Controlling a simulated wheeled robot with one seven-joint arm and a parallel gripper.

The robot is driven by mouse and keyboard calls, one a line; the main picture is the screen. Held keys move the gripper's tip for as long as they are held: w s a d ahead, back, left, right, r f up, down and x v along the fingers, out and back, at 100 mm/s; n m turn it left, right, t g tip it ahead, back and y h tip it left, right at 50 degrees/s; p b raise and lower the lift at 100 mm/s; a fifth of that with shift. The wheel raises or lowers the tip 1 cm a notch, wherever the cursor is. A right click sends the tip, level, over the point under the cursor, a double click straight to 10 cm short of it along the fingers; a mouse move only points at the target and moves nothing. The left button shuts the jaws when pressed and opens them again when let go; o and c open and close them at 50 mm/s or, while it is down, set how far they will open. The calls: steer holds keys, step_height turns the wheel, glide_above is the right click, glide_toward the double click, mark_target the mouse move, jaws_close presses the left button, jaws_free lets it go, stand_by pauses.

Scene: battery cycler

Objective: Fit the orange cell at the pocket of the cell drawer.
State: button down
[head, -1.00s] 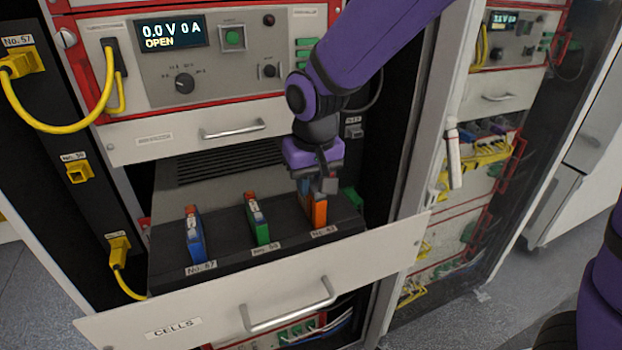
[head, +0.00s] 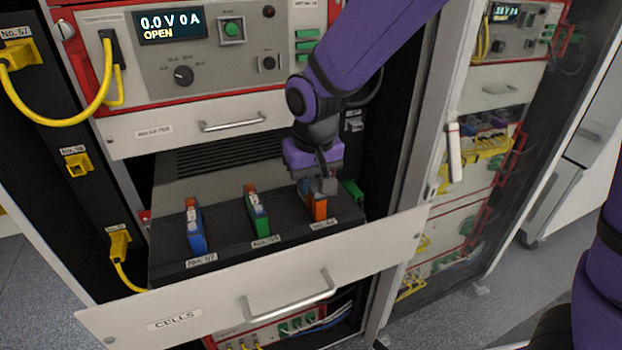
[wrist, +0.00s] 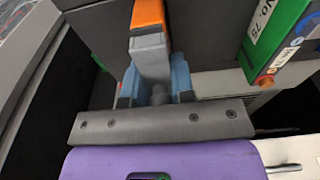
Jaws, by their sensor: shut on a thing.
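The orange cell (head: 319,208) is upright at the right-hand place of the open cell drawer (head: 240,295), above or in its pocket. The pocket itself is hidden by the cell. My gripper (head: 314,186) is shut on the cell's top from above. In the wrist view the orange cell (wrist: 148,14) and its grey end (wrist: 150,55) sit between the blue fingertips of my gripper (wrist: 153,80). I cannot tell whether the cell is fully seated.
A blue cell (head: 195,232) and a green cell (head: 259,215) stand in the drawer to the left. The green cell also shows in the wrist view (wrist: 275,35). A cycler panel reading OPEN (head: 170,26) is above. The rack post (head: 410,150) stands close on the right.

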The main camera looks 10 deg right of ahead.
stand_by(0.4)
steer(key=c, duration=0.9)
jaws_free()
steer(key=shift+r, duration=0.1)
steer(key=r, duration=0.7)
steer(key=s+r, duration=0.1)
steer(key=r, duration=0.2)
steer(key=shift+s+d+r, duration=0.1)
steer(key=shift+d+r, duration=0.05)
steer(key=shift+d, duration=0.05)
steer(key=s+d+r+m+t, duration=0.1)
steer(key=s+d+r, duration=0.2)
steer(key=d, duration=0.5)
steer(key=s+d+r+m+t, duration=0.1)
steer(key=s+d+r, duration=0.3)
steer(key=d, duration=0.3)
steer(key=shift+m+t, duration=0.6)
steer(key=shift+t, duration=0.3)
steer(key=shift+s+d, duration=2.3)
steer(key=shift+s, duration=0.25)
steer(key=shift+s+d, duration=2.25)
steer(key=shift+s, duration=0.3)
